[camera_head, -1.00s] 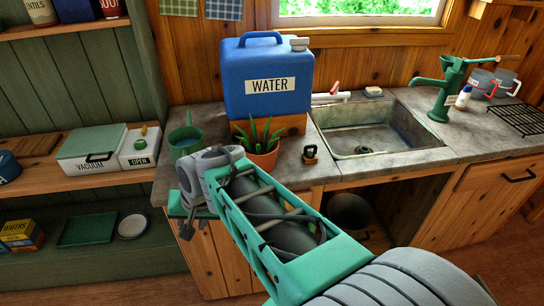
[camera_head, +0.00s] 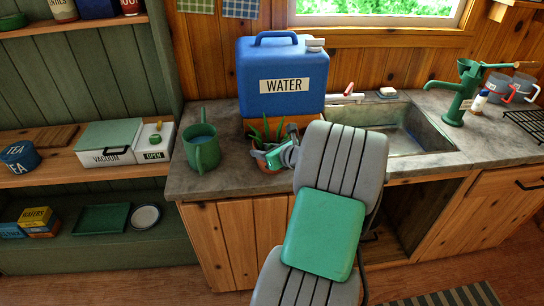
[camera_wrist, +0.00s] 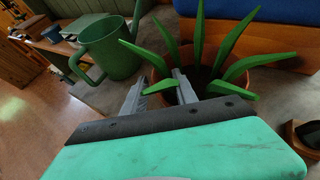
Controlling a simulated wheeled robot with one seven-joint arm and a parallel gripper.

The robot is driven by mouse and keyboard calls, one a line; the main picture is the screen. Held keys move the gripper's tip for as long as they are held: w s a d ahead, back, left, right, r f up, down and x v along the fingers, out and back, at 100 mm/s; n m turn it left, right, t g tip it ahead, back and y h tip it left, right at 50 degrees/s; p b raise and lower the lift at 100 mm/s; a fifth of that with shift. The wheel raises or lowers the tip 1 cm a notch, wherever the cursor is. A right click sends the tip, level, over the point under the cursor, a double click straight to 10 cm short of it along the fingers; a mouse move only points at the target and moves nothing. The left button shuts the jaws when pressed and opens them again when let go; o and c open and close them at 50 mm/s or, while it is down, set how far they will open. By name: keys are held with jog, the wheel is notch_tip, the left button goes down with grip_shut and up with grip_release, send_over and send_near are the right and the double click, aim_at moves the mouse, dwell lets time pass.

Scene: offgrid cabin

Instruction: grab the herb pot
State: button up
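The herb pot is a terracotta pot with long green leaves. In the head view the herb pot (camera_head: 268,169) stands on the counter in front of the blue water container, partly hidden by my gripper (camera_head: 264,157). In the wrist view the herb pot (camera_wrist: 264,84) is just ahead, its leaves spreading over the rim. My gripper (camera_wrist: 158,84) is open, its two grey fingers apart. The right finger overlaps the pot's left side in the picture; the left finger is left of the pot. Whether either finger touches it I cannot tell.
A green watering can (camera_head: 201,150) stands left of the pot, close to my gripper. The blue water container (camera_head: 283,75) on its wooden block is right behind. The sink (camera_head: 395,128) is to the right. A small dark-based object (camera_wrist: 306,135) lies at the right in the wrist view.

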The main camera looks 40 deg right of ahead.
jog(key=shift+x, duration=0.95)
grip_shut()
jog(key=shift+s, duration=0.1)
jog(key=shift+a+f, duration=0.1)
jog(key=shift+f, duration=0.05)
dwell(0.3)
